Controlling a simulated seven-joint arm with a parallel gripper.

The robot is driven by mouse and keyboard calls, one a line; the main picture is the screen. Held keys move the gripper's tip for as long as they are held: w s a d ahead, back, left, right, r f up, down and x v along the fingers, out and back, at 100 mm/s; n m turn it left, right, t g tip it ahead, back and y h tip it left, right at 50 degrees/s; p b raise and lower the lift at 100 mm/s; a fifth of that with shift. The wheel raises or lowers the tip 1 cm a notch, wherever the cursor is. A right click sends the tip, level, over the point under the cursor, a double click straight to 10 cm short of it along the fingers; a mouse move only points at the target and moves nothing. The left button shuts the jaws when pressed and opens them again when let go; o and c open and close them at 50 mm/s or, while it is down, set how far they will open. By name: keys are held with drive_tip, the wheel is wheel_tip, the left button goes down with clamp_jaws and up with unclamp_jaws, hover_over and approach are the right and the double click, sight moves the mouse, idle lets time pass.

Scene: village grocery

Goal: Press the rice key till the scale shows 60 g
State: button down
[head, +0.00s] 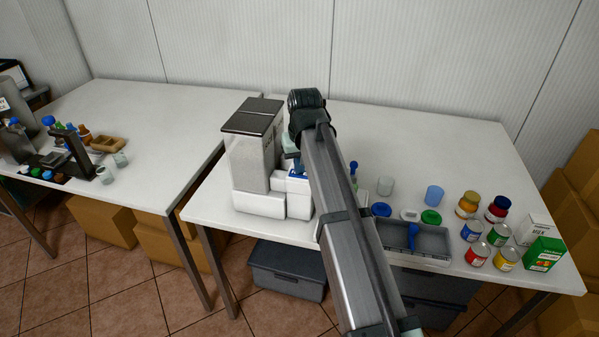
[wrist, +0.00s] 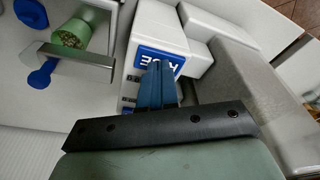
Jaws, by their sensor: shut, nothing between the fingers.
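The dispenser (head: 252,150) stands at the left of the near table, a tall clear hopper with a dark lid on a white base. In the wrist view its white housing carries a blue key (wrist: 172,58) with white lettering, partly covered by my fingers; the letters that show fit RICE. My gripper (wrist: 156,72) is shut and empty, its blue fingertips at the key's edge. I cannot tell whether they touch or press it. A green cup (wrist: 72,34) with grainy contents shows beside a metal bar. I can read no scale figure in either view.
A grey tray (head: 430,240) with a blue utensil lies right of my arm. Cups, lids, several jars and cans (head: 478,254), a milk carton (head: 532,229) and a green box (head: 544,254) stand further right. The table's back right is clear.

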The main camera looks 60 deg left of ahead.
drive_tip(key=shift+r, duration=1.1)
idle(0.8)
drive_tip(key=shift+r, duration=2.5)
